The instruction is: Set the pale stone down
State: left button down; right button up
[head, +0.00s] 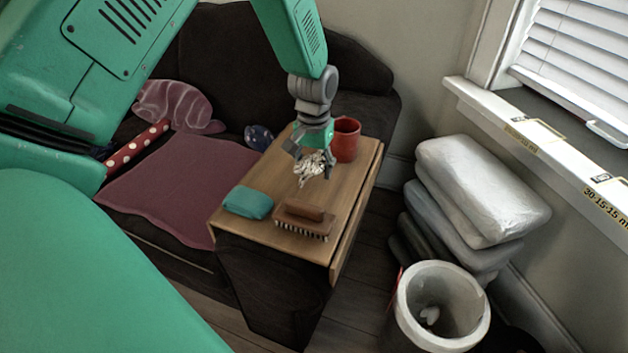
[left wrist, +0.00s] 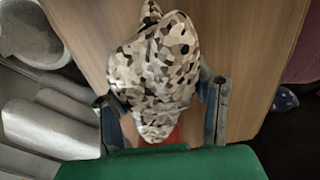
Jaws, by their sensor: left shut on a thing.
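The pale stone (head: 312,167) is a mottled lump of white, tan and dark patches. My left gripper (head: 314,164) is shut on it, over the far half of the wooden table (head: 262,233). In the left wrist view the stone (left wrist: 155,65) sits between the two fingers of the gripper (left wrist: 163,112), above the wood top. I cannot tell from these views whether the stone touches the table. My right gripper is not in view.
A red mug (head: 345,140) stands just behind the gripper. A brush (head: 303,222) and a teal block-like item (head: 248,202) lie at the table's near end. A white bin (head: 441,300) and stacked bags (head: 480,190) stand right. Bare wood lies between stone and brush.

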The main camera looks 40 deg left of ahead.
pick_arm(q)
notch_tip(320, 180, down, 3)
jog(key=shift+f+b, duration=0.15)
jog(key=shift+b, duration=0.4)
jog(key=shift+a, duration=0.1)
jog(key=c, duration=0.8)
grip_release()
jog(key=shift+o, duration=0.5)
